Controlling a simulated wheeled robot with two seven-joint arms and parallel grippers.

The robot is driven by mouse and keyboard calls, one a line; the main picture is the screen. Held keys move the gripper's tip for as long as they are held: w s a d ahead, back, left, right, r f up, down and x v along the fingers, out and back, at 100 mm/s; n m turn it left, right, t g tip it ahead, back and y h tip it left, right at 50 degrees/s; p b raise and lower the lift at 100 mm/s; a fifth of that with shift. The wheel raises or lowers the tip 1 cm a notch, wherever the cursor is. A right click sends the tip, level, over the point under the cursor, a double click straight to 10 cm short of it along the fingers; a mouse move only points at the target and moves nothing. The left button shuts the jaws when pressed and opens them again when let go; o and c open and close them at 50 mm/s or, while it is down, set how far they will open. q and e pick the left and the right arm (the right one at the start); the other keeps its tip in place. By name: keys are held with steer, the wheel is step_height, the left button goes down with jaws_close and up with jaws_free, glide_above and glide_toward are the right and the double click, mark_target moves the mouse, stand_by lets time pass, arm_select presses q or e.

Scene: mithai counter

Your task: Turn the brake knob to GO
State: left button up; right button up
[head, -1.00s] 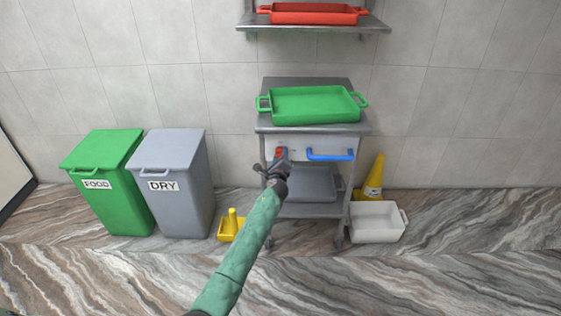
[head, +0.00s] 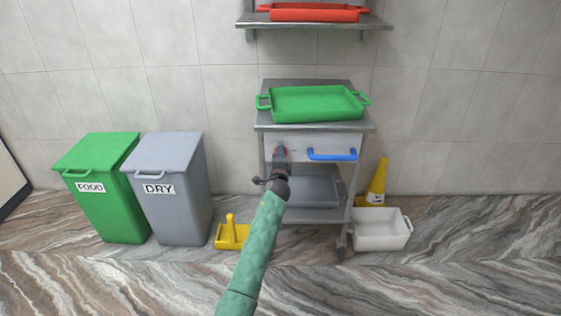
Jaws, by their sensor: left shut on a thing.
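The red brake knob (head: 281,151) is on the left part of the pale front panel of the metal trolley (head: 315,129). My left gripper (head: 281,157) reaches up to the panel and is shut on the knob, covering most of it. Only a little red shows between the fingers. The GO marking and the knob's exact pointing are too small or hidden to read. My right gripper is not in view.
A blue handle (head: 332,155) sits right of the knob. A green tray (head: 316,103) is on the trolley top, a grey tray (head: 318,185) below. Bins (head: 172,190) and a yellow scoop-like item (head: 231,236) stand left; a white crate (head: 381,232) and yellow cone (head: 376,184) stand right.

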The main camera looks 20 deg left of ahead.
arm_select(q)
steer(key=shift+f+n+y+b, duration=0.2)
steer(key=shift+n+b, duration=0.6)
steer(key=shift+n, duration=0.85)
steer(key=shift+f+n+y+b, duration=0.15)
steer(key=shift+n+b, duration=0.6)
steer(key=shift+n, duration=0.9)
steer(key=shift+r, duration=0.1)
steer(key=o, duration=0.9)
steer(key=shift+o, duration=0.2)
steer(key=shift+r, duration=0.1)
